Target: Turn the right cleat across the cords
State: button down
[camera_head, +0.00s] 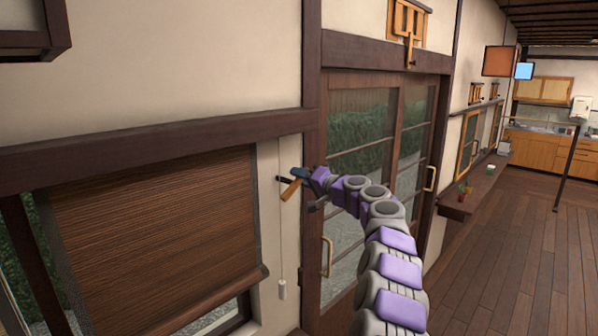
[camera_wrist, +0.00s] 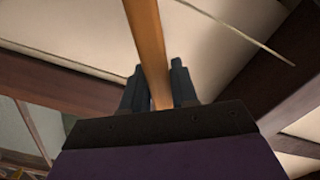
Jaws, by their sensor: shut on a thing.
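The cleat (camera_head: 290,191) is a short orange-brown wooden bar at the wall between the blind and the sliding door. It slants from lower left to upper right in the head view. My gripper (camera_head: 299,175) is shut on it. In the wrist view, the cleat (camera_wrist: 147,35) runs up between the two dark fingers of my gripper (camera_wrist: 157,78). A thin pale cord (camera_head: 281,235) hangs just left of the cleat, with a white pull (camera_head: 282,290) at its end. In the wrist view the cord (camera_wrist: 235,30) runs diagonally, apart from the cleat. The cleat's mount is hidden.
A brown woven blind (camera_head: 160,230) covers the window at left. A glazed sliding door (camera_head: 362,150) with a wooden handle (camera_head: 327,257) stands right of the cleat. The wooden floor (camera_head: 510,260) at right is clear.

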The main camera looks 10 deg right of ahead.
jog(key=m, duration=0.1)
jog(key=m+p, duration=0.2)
jog(key=shift+w+d+f+m, duration=0.1)
jog(key=shift+d+f+m, duration=0.15)
jog(key=shift+f+m, duration=0.05)
jog(key=shift+f+m+p, duration=0.3)
jog(key=shift+m+p, duration=0.1)
jog(key=shift+m, duration=0.35)
jog(key=shift+f+m+p, duration=0.25)
jog(key=shift+m+p, duration=0.15)
jog(key=shift+m, duration=0.35)
jog(key=shift+f, duration=0.15)
jog(key=c, duration=1)
grip_release()
jog(key=shift+w+d, duration=0.15)
jog(key=shift+o, duration=0.2)
jog(key=b+v, duration=0.1)
jog(key=v, duration=1.6)
jog(key=shift+d, duration=0.25)
